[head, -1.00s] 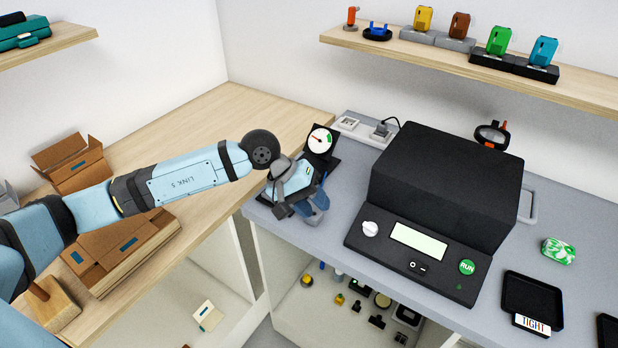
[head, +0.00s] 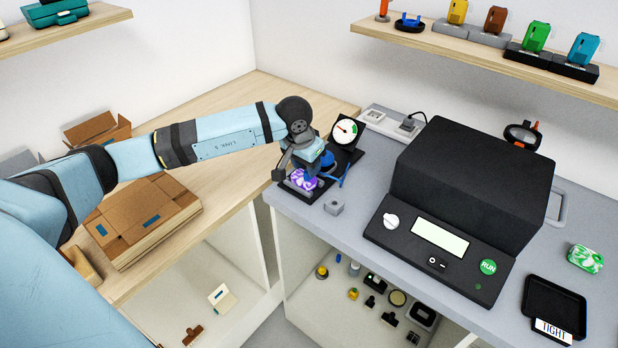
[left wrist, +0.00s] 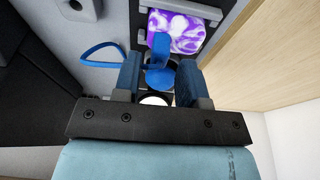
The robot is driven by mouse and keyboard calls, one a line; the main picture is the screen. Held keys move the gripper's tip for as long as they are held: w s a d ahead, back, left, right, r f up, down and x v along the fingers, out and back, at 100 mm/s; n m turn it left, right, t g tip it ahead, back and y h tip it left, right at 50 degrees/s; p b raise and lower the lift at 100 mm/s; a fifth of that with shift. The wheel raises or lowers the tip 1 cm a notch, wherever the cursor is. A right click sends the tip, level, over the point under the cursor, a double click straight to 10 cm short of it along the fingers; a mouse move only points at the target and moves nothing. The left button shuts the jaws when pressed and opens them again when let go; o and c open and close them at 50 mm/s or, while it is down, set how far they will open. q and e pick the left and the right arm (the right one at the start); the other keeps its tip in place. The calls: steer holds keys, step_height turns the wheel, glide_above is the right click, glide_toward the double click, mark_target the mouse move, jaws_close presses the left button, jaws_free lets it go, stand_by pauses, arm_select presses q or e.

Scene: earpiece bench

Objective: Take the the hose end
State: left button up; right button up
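The blue hose end (left wrist: 160,62) shows in the left wrist view as an upright blue piece, with a blue hose loop (left wrist: 100,52) to its left. My left gripper (left wrist: 158,82) has its two blue fingers on either side of it, with gaps visible, so it is open. In the head view my left gripper (head: 316,158) hangs over the gauge stand, and part of the blue hose (head: 334,180) shows beside it. A purple-and-white earpiece (head: 300,180) sits in a dark holder just in front; it also shows in the left wrist view (left wrist: 180,30). My right gripper is out of view.
The round gauge (head: 345,130) stands close behind the gripper. A small grey block (head: 334,207) lies near the bench edge. The black machine (head: 470,185) is to the right. A green-and-white earpiece (head: 585,258) and a black tray (head: 555,300) lie farther right.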

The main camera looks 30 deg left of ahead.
arm_select(q)
steer(key=shift+b+x, duration=0.55)
steer(key=shift+x, duration=0.6)
jaws_close()
steer(key=w+p+v, duration=0.2)
steer(key=p+v, duration=0.2)
steer(key=v, duration=0.5)
steer(key=shift+r, duration=0.7)
